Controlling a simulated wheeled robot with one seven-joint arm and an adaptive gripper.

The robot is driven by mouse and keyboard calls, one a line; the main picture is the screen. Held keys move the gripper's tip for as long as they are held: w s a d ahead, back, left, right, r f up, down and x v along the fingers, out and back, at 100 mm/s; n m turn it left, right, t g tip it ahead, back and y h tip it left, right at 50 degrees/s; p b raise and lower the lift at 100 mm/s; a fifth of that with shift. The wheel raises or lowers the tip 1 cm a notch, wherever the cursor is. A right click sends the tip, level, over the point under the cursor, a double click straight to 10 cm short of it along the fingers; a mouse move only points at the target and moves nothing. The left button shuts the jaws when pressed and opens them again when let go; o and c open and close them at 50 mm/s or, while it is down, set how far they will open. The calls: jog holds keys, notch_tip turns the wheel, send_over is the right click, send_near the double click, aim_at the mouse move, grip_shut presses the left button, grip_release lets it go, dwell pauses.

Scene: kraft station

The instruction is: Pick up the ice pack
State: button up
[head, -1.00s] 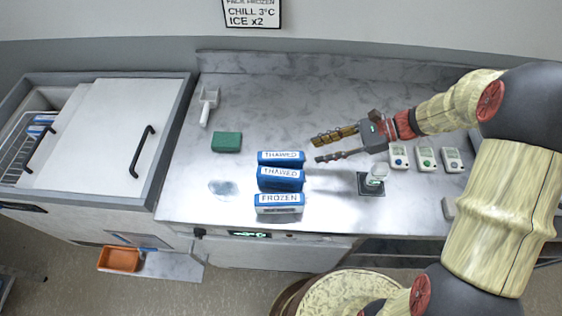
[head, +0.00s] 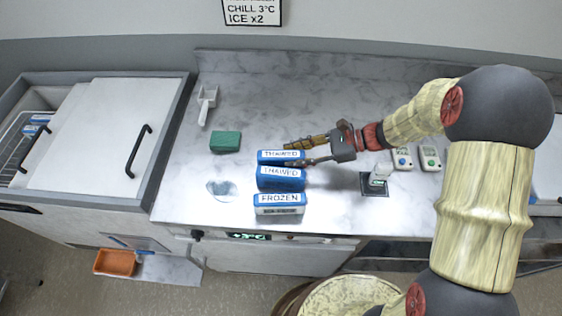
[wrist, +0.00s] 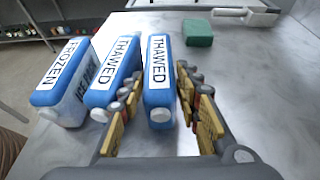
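Three blue-and-white ice packs stand side by side on the counter. The near one (head: 279,204) is labelled FROZEN; the middle one (head: 281,179) and the far one (head: 272,156) are labelled THAWED. The wrist view shows the FROZEN pack at left (wrist: 62,85), the middle THAWED pack (wrist: 115,75) and the far THAWED pack (wrist: 158,85). My gripper (head: 291,155) is open at the right end of the far THAWED pack. In the wrist view its fingers (wrist: 160,76) lie either side of that pack, one in the gap beside the middle pack. Contact cannot be told.
A green block (head: 225,141) and a white scoop (head: 207,104) lie behind and left. A clear patch (head: 221,188) lies left of the packs. A small bottle on a dark pad (head: 375,190) and small devices (head: 402,158) stand right. A chest freezer (head: 100,130) adjoins the counter.

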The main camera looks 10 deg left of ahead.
aim_at(286, 159)
jog(key=x, duration=0.3)
jog(key=shift+f+b, duration=0.2)
jog(key=shift+b, duration=0.15)
jog(key=shift+d, duration=0.1)
jog(key=c, duration=0.4)
grip_shut()
